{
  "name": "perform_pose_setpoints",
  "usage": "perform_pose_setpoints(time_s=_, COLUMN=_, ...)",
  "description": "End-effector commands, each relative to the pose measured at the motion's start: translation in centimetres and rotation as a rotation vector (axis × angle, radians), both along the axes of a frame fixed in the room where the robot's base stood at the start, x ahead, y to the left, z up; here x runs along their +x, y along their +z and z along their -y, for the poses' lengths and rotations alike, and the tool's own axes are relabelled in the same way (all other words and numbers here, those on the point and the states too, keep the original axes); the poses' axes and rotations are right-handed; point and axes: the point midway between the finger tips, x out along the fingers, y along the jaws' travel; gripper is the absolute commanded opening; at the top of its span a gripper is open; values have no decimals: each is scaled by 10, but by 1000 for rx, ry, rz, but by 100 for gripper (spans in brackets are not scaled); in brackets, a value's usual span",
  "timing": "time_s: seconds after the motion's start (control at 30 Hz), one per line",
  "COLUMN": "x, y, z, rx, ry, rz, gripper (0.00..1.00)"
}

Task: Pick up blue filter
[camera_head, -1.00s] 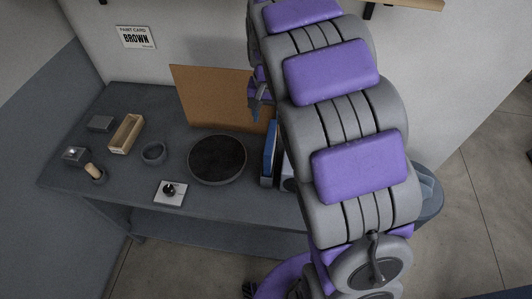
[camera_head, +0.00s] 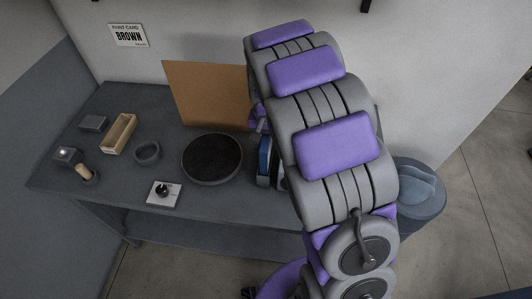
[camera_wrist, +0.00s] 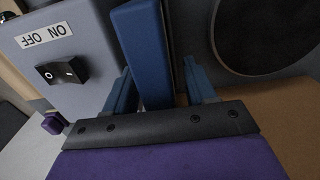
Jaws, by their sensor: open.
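In the wrist view the blue filter (camera_wrist: 143,55) is an upright flat blue piece. Its lower end reaches between the two fingers of my gripper (camera_wrist: 158,70). The fingers are apart, one on each side of it, with a visible gap on the right; on the left the gap is small and contact is hard to tell. In the head view the blue filter (camera_head: 264,157) stands on the table just right of the round dark disc, and my arm largely hides my gripper.
A grey box with an ON/OFF switch (camera_wrist: 61,72) is close on the left in the wrist view. The round dark disc (camera_head: 212,157) lies beside the filter. A brown board (camera_head: 205,95) leans behind. A wooden tray (camera_head: 118,134) and small items sit further left.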

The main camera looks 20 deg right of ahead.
Motion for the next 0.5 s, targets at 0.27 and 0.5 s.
perform_pose_setpoints(time_s=0.27, x=0, y=-11, z=-2, rx=-1, ry=2, rz=3, gripper=55)
perform_pose_setpoints(time_s=0.5, x=0, y=-11, z=-1, rx=-1, ry=1, rz=2, gripper=37)
